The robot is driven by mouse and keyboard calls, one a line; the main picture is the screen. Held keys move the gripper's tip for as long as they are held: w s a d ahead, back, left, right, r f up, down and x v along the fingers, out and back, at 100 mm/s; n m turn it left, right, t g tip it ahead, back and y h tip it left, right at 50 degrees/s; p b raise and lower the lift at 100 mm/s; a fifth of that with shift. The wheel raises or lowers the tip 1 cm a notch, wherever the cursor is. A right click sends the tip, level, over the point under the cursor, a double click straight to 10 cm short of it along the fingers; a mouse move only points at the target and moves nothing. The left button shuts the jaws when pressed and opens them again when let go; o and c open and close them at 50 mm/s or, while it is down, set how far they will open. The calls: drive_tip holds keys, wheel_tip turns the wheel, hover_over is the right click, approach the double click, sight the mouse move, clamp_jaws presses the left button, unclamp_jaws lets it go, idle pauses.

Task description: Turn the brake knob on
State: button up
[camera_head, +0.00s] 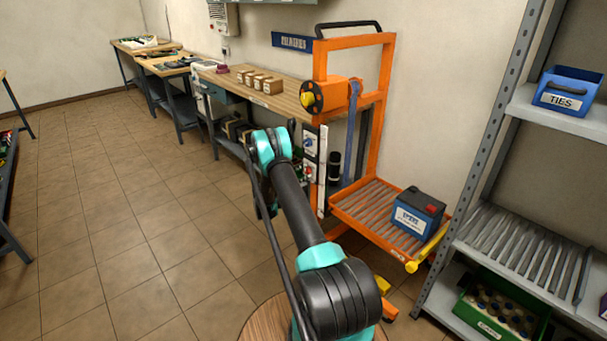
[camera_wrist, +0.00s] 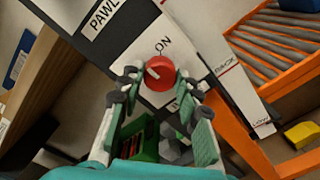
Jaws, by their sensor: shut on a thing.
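The red brake knob (camera_wrist: 160,73) sits on a white plate with "ON" printed above it in the wrist view. A pale pointer mark on its face points to the left side, not straight at the "ON" print (camera_wrist: 163,45). My gripper (camera_wrist: 155,88) has its teal, dark-tipped fingers on both sides of the knob and is shut on it. In the head view the red knob (camera_head: 309,171) shows on the lower plate of the orange lift's post. My arm hides most of my gripper there.
The orange lift (camera_head: 347,42) has a roller tray (camera_head: 357,208) with a blue battery (camera_head: 417,212) on it. A "PAWL" label (camera_wrist: 103,18) is on the panel beside the knob. A grey shelf rack (camera_head: 571,119) stands at right. Open tiled floor (camera_head: 130,200) lies to the left.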

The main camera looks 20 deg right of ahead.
drive_tip(key=m, duration=0.4)
drive_tip(key=shift+m, duration=0.3)
drive_tip(key=m, duration=0.4)
drive_tip(key=shift+m, duration=0.4)
drive_tip(key=shift+s, duration=0.1)
drive_tip(key=o, duration=1.2)
drive_tip(key=shift+c, duration=0.2)
drive_tip(key=shift+a, duration=0.1)
drive_tip(key=v, duration=1.2)
